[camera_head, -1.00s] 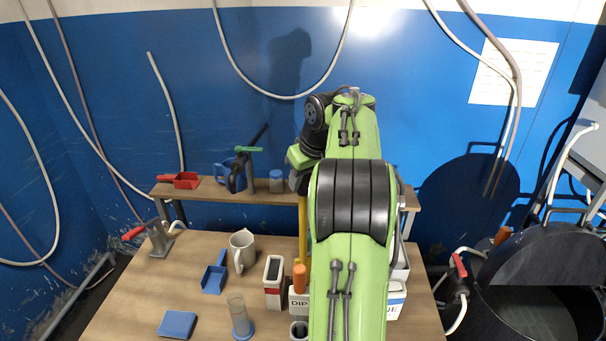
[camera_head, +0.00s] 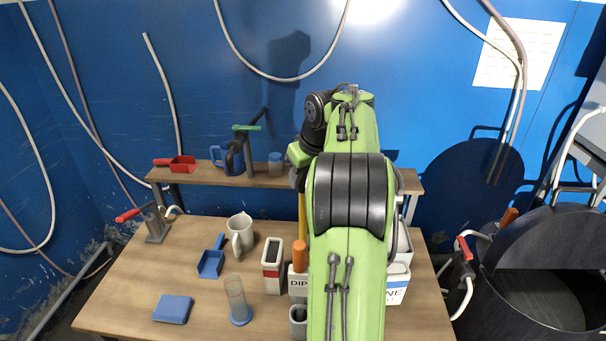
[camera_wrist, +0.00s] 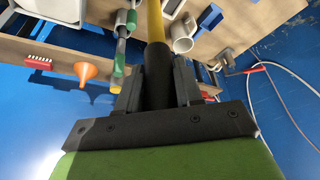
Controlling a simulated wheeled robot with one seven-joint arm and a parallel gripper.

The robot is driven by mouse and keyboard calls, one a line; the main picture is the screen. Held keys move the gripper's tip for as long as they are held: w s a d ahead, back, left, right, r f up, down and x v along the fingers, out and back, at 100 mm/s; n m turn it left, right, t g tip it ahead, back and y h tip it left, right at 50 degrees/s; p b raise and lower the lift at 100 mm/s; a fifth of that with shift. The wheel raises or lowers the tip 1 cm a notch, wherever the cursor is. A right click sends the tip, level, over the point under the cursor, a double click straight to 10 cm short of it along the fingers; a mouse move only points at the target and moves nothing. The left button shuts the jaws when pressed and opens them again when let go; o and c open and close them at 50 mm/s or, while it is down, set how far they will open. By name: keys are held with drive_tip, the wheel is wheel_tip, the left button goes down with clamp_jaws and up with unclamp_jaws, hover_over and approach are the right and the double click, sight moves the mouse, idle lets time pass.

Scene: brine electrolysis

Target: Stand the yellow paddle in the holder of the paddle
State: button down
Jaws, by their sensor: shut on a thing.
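The yellow paddle hangs upright from my gripper. Its yellow shaft (camera_head: 302,208) shows in the head view just left of my arm, which hides part of it. In the wrist view the black grip (camera_wrist: 157,78) of the paddle lies between the two fingers of my gripper (camera_wrist: 157,88), shut on it, and the yellow shaft (camera_wrist: 154,20) runs away from them. The lower end of the paddle is hidden behind the DIP box and my arm. A grey open-topped holder (camera_head: 298,320) stands at the table's front edge; I cannot tell whether it is the paddle's.
The DIP box (camera_head: 298,285) with an orange handle, a white box (camera_head: 398,290), a red-banded holder (camera_head: 272,270), a mug (camera_head: 240,236) and a cylinder (camera_head: 236,298) crowd the table (camera_head: 130,285). A shelf (camera_head: 285,182) runs behind. Bare tabletop lies at left.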

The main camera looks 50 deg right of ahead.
wheel_tip(320, 180, down, 6)
drive_tip(key=b, duration=0.4)
drive_tip(key=shift+b, duration=0.35)
drive_tip(key=c, duration=0.7)
unclamp_jaws()
drive_tip(key=shift+o, duration=0.2)
drive_tip(key=p+v, duration=0.7)
drive_tip(key=v, duration=0.8)
drive_tip(key=shift+s+r+p, duration=0.25)
drive_tip(key=shift+r+p, duration=0.05)
